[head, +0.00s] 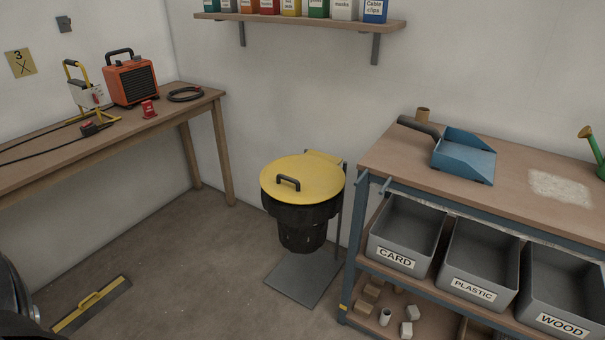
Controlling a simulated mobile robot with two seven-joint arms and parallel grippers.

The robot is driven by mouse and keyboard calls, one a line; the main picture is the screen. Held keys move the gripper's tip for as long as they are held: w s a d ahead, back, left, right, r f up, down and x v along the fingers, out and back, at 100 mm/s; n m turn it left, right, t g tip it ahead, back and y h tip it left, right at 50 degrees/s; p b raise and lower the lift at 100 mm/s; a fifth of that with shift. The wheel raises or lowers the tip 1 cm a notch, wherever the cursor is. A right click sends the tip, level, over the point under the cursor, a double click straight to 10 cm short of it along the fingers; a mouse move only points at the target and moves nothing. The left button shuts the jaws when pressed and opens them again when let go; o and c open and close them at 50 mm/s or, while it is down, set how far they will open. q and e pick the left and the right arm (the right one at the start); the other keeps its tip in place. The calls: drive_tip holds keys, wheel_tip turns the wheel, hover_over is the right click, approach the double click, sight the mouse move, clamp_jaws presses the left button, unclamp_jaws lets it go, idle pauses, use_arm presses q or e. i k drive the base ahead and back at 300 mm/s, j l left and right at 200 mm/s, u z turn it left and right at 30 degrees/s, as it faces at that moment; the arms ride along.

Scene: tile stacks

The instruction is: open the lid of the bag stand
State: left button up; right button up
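The bag stand (302,228) stands on the floor in the middle of the head view, between the two benches. It has a dark bag or basket hanging from a black ring and a grey base plate (303,281). Its round yellow lid (310,176) lies shut on top. A dark handle (288,183) sits on the lid's near left part, and the yellow hinge piece (325,158) is at the back right, beside the post. Neither gripper shows in this view.
A wooden bench (60,155) with an orange heater (131,82) is on the left. On the right, a workbench (400,150) holds a blue dustpan (463,160) above grey bins (401,238). A yellow-handled tool (92,304) lies on the floor. Floor before the stand is clear.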

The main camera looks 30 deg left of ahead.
sight(313, 176)
drive_tip(key=i+j, duration=0.2)
drive_tip(key=j, duration=0.25)
drive_tip(key=i+j, duration=0.2)
drive_tip(key=j, duration=0.25)
drive_tip(key=i+j, duration=0.2)
drive_tip(key=j, duration=0.2)
drive_tip(key=i+j, duration=0.2)
drive_tip(key=j, duration=0.25)
drive_tip(key=i+j, duration=0.2)
drive_tip(key=j, duration=0.25)
drive_tip(key=i+j, duration=0.2)
drive_tip(key=j, duration=0.25)
drive_tip(key=i+j, duration=0.2)
drive_tip(key=j, duration=0.2)
drive_tip(key=i+j, duration=0.2)
drive_tip(key=j, duration=0.25)
drive_tip(key=z, duration=0.05)
